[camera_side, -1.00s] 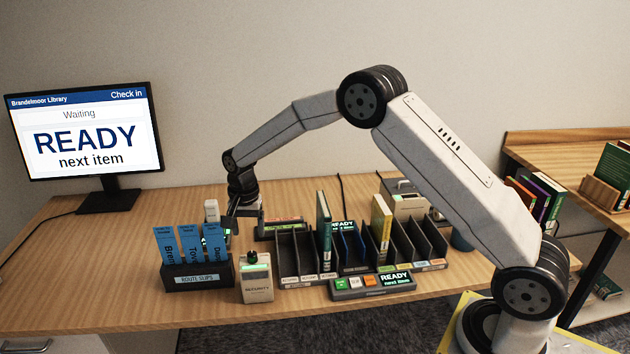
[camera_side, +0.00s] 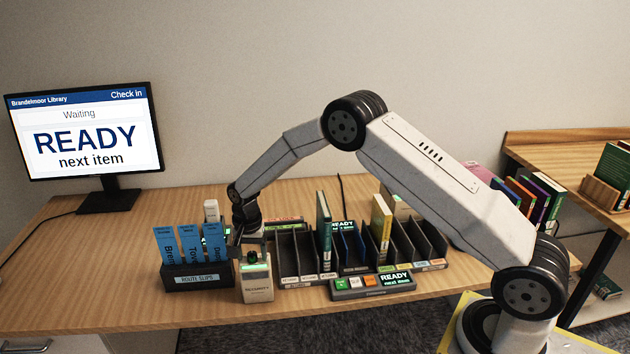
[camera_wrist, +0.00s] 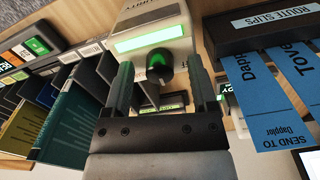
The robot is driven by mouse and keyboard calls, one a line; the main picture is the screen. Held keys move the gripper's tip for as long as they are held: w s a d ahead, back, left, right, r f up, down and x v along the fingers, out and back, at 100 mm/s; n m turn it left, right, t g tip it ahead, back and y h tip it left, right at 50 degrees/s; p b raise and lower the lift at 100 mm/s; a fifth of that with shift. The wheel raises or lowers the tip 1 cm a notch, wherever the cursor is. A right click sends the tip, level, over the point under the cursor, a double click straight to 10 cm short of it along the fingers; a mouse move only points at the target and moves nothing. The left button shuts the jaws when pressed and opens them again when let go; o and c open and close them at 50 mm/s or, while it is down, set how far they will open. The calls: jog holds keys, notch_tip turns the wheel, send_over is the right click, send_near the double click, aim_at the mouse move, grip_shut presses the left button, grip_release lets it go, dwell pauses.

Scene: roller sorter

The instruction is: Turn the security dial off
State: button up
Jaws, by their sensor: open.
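The security box (camera_side: 257,288) stands near the front edge of the desk, right of the route slips holder. In the wrist view the pale security box (camera_wrist: 148,22) shows a lit greenish strip and a dark round dial (camera_wrist: 160,63) with a green mark on it. My gripper (camera_wrist: 160,80) is open, with one finger on each side of the dial. I cannot tell whether the fingers touch it. In the side view my gripper (camera_side: 250,255) is over the top of the box and hides the dial.
The route slips holder (camera_side: 197,280) with blue slips stands close on the left. A row of dark sorter slots (camera_side: 295,268) holding a few books is close on the right. A button panel (camera_side: 375,285) reading READY stands in front. A monitor (camera_side: 85,130) stands at the back left.

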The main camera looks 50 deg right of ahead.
grip_shut()
jog(key=shift+n, duration=0.3)
jog(key=n, duration=0.4)
jog(key=shift+n, duration=0.4)
jog(key=n, duration=0.5)
jog(key=shift+n, duration=0.3)
dwell(0.4)
grip_release()
